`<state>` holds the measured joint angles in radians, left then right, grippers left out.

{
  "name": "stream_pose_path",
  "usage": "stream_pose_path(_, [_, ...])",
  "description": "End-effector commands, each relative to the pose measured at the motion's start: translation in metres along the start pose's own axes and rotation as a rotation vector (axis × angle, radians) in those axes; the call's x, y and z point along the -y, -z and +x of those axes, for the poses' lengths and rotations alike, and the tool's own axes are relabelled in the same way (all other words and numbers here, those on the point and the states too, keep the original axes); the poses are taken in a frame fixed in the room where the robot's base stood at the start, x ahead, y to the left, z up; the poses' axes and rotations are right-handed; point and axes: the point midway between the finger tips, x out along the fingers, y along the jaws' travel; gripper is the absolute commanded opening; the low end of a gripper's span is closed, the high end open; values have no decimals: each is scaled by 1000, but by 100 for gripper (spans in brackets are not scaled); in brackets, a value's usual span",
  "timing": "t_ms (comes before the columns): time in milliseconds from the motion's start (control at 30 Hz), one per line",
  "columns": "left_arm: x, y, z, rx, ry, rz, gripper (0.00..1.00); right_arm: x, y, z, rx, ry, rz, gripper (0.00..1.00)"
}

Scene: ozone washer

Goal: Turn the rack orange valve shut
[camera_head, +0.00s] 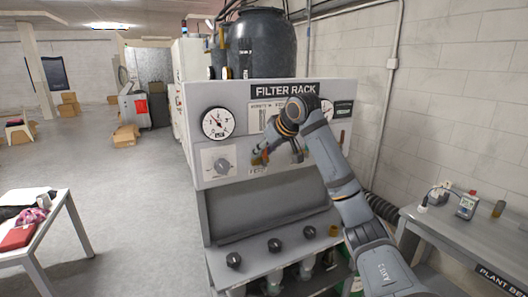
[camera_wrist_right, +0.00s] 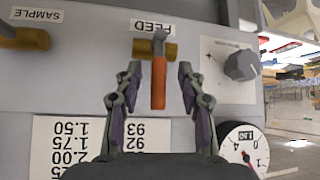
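The orange valve handle (camera_wrist_right: 158,82) shows in the right wrist view, on a brass valve body (camera_wrist_right: 172,50) below a label that reads FEED upside down. The handle stands crosswise to the brass body. My right gripper (camera_wrist_right: 158,76) is open, with one finger on each side of the handle and a visible gap to both. In the head view the right gripper (camera_head: 278,152) is at the front panel of the filter rack (camera_head: 275,188), and the arm partly hides the valve. My left gripper is in neither view.
A second brass valve (camera_wrist_right: 22,38) marked SAMPLE sits beside the FEED one. A grey knob (camera_head: 222,165) and a round gauge (camera_head: 217,123) are on the panel. A bench (camera_head: 478,250) stands at the right, a white table (camera_head: 62,222) at the left.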

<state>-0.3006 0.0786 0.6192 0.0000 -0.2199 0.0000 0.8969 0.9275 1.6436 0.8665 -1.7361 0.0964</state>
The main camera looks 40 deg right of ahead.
Motion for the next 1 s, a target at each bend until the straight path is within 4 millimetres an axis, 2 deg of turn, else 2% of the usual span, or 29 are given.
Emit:
stream_pose_path(167, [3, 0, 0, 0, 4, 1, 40, -1, 2, -15, -5, -3, -1, 40])
stream_pose_path(400, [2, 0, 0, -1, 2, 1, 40, -1, 2, -73, -5, -3, -1, 40])
stream_pose_path(600, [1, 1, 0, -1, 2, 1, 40, 0, 1, -109, -2, 0, 0, 40])
stream_pose_path(767, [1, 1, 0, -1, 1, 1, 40, 0, 0, -119, 1, 0, 0, 40])
stream_pose_path(1000, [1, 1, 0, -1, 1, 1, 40, 1, 0, -119, 1, 0, 0, 40])
